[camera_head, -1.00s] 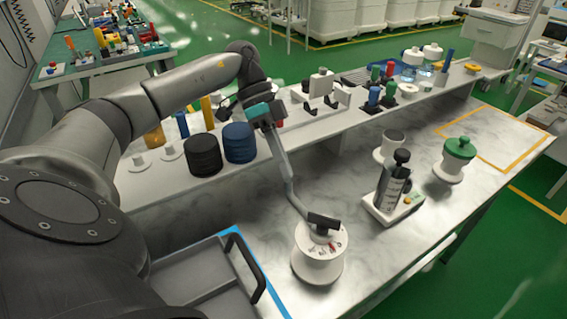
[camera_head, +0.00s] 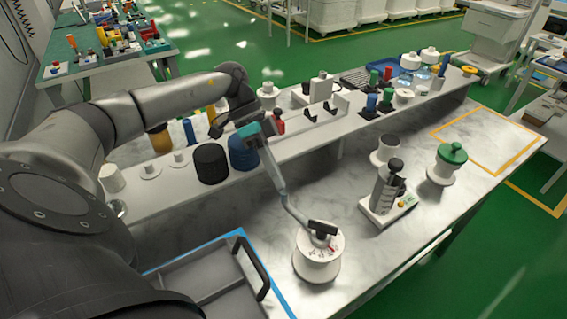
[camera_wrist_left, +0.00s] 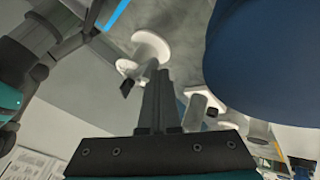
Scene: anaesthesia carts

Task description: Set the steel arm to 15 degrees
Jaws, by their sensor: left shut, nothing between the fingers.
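The steel arm (camera_head: 273,175) is a bent grey bar in the head view. It rises up and left from a white round base (camera_head: 317,266) with red marks on its dial face. A black block (camera_head: 322,228) sits at its lower end. My left gripper (camera_head: 222,126) is above the shelf, near the blue canister (camera_head: 243,154). In the left wrist view its dark fingers (camera_wrist_left: 158,75) are shut and empty. My right gripper is not in view.
A black canister (camera_head: 210,163) and white pegs (camera_head: 178,159) stand on the raised shelf. A tray with a black handle (camera_head: 252,268) is at the front. A bottle stand (camera_head: 382,216) and a green-lidded jar (camera_head: 451,155) are right of the dial. The far right counter is clear.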

